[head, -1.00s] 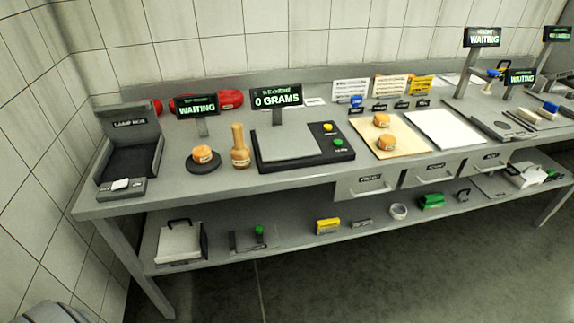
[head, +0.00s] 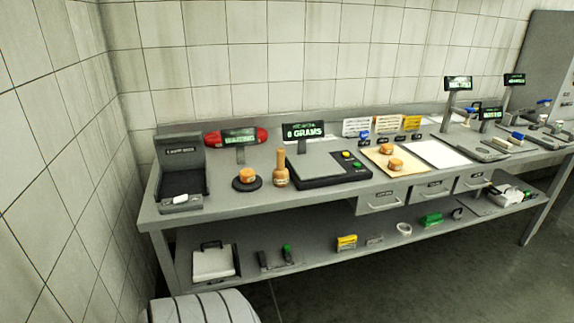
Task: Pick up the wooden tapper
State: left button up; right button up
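The wooden tapper (head: 281,170) stands upright on the grey bench top, handle up, in the left half of the head view. It is between a round black pad (head: 247,184) holding a small orange cheese wheel (head: 247,175) and the black-framed scale (head: 315,170). It touches neither as far as I can see. Neither of my grippers shows in the head view.
A lamp box (head: 181,172) stands at the bench's left end. A display on a post (head: 240,138) rises behind the pad, and the scale's display (head: 303,131) reads 0 grams. A cream board (head: 388,165) holds two cheese wheels. A lower shelf (head: 320,254) carries several items.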

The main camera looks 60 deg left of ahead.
aim_at(281, 175)
jog(key=u, duration=0.1)
jog(key=i, duration=1.7)
jog(key=u, duration=0.55)
jog(key=i, duration=1.05)
jog(key=u, duration=1.7)
jog(key=i, duration=0.95)
jog(key=u, duration=0.9)
